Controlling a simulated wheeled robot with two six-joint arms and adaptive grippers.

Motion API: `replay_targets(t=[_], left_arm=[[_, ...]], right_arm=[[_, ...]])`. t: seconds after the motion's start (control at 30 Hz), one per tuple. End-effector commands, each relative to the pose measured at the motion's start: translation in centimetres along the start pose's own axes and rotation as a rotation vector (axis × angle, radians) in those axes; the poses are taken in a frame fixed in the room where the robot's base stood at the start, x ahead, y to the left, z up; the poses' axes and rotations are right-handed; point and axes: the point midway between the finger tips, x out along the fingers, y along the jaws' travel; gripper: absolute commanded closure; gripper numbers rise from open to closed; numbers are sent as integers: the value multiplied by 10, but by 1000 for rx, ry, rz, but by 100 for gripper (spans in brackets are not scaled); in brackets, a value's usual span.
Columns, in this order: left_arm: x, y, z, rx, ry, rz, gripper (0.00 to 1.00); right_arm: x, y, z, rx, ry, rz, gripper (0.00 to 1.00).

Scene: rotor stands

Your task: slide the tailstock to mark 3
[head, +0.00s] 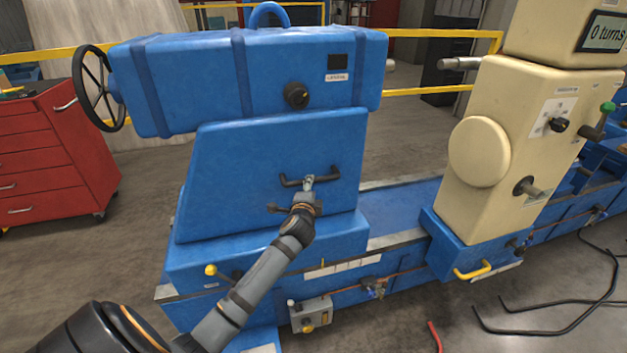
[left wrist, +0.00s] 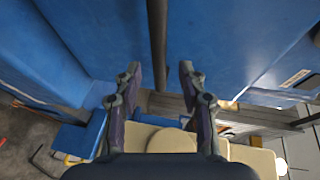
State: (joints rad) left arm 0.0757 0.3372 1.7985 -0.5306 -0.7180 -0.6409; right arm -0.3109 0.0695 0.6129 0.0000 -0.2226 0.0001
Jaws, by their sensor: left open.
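The blue tailstock (head: 270,150) stands on the blue bed at the left of the head view, with a handwheel (head: 92,88) at its left end. A dark pull handle (head: 290,182) is on its front face. My left gripper (head: 309,183) is at this handle. In the left wrist view my left gripper (left wrist: 160,72) is open, and the dark handle bar (left wrist: 157,40) runs between and beyond its fingertips. I cannot tell whether they touch. A pale scale strip (head: 345,267) lies along the bed's front; its marks are too small to read. My right gripper is out of view.
A yellow-knobbed lever (head: 211,271) is low on the tailstock base. A cream headstock (head: 505,150) with a "0 turns" display (head: 605,32) stands right, beyond a bare bed stretch (head: 400,205). A grey control box (head: 311,314) hangs below. Dark hoses (head: 550,303) lie on the floor.

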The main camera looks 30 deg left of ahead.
Motion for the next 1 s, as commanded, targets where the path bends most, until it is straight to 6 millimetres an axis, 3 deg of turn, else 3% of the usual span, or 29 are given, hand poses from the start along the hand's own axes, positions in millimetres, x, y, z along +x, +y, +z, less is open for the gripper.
replay_targets(t=[0.1,0.3,0.63,0.93,1.0], left_arm=[[26,-1,0,-2,-1,0,59],[53,0,0,-2,1,0,59],[60,1,0,-2,1,1,59],[59,1,0,-2,1,1,97],[59,1,0,-2,1,1,100]], right_arm=[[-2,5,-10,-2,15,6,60],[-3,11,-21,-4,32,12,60],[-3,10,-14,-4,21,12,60],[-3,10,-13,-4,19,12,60],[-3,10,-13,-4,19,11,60]])
